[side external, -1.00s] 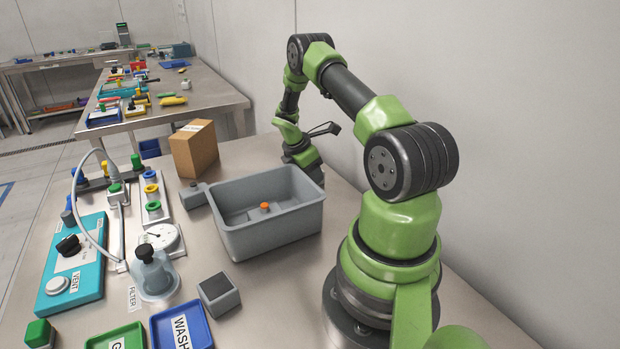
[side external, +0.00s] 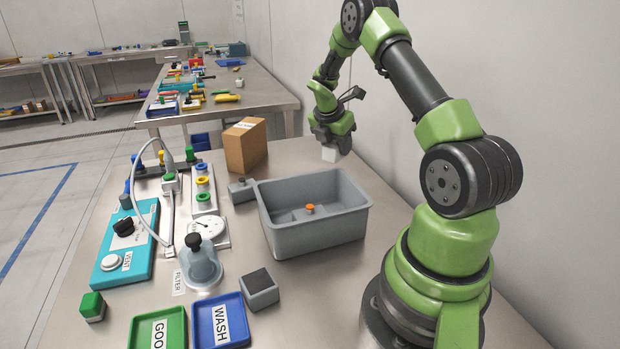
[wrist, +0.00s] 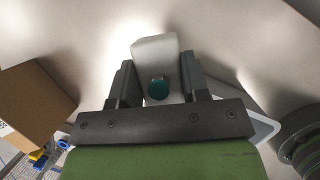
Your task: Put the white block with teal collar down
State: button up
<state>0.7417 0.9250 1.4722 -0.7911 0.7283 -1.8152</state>
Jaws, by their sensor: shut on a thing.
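My gripper (side external: 330,146) is shut on the white block with teal collar (side external: 331,155), behind the grey bin. In the side view only the block's pale lower part shows beneath the fingers, seemingly clear of the table top. In the wrist view the white block (wrist: 153,52) sits between the two dark fingers of my gripper (wrist: 158,82), its teal part (wrist: 158,90) facing the camera. The block looks slightly tilted in the wrist view. The exact height of its bottom over the table is hard to tell.
A grey bin (side external: 318,237) holding an orange-topped piece stands in front of my gripper. A cardboard box (side external: 245,148) stands to the left. The blue WASH tray (side external: 222,320), green tray (side external: 158,330) and teal vent panel (side external: 125,243) lie nearer. Bare table lies around the gripper.

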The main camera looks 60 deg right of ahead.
jog(key=w+a+f+n+t+y, duration=0.1)
jog(key=w+a+n+t, duration=0.25)
jog(key=w+n, duration=0.7)
jog(key=shift+n+t, duration=0.35)
jog(key=shift+n, duration=0.1)
jog(key=f, duration=0.7)
jog(key=shift+s+d+f, duration=0.15)
jog(key=shift+d+f, duration=0.15)
jog(key=shift+f, duration=0.15)
jog(key=o, duration=1)
jog(key=shift+c, duration=0.2)
